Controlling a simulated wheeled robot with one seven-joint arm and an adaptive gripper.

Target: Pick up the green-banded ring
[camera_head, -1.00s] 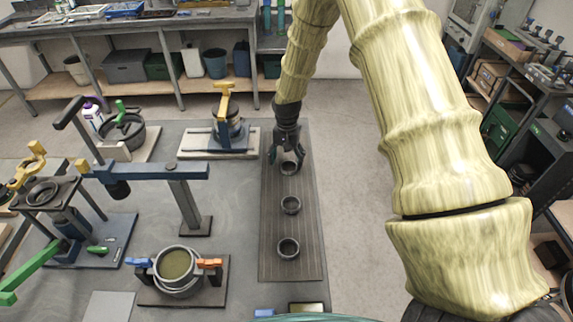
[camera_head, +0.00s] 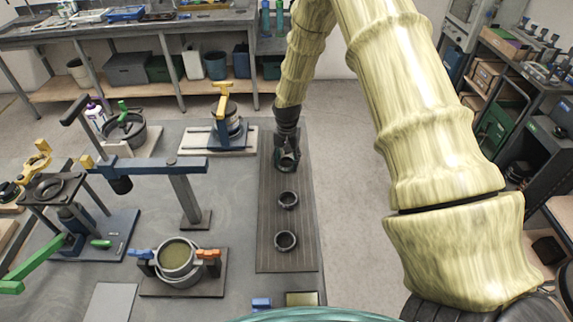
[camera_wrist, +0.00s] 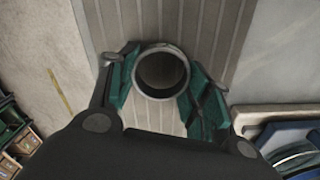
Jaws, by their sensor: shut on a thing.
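A dark grey ring (camera_wrist: 163,94) sits between the two green-padded fingers of my gripper (camera_wrist: 160,84) in the wrist view. The fingers are shut on it from both sides, and its opening faces the camera. In the head view my gripper (camera_head: 287,164) is at the far part of the ribbed mat, and its fingers largely hide the held ring. I cannot make out a green band on it, nor whether it touches the mat. Two more dark rings stand on the mat nearer to me: a middle one (camera_head: 288,206) and a near one (camera_head: 286,248).
The ribbed mat (camera_head: 267,225) lies along the table's right edge. Left of it are a blue lever frame (camera_head: 165,167), a pot with blue and orange clamps (camera_head: 178,283) and a yellow-handled press (camera_head: 222,130). Open floor lies right of the table.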

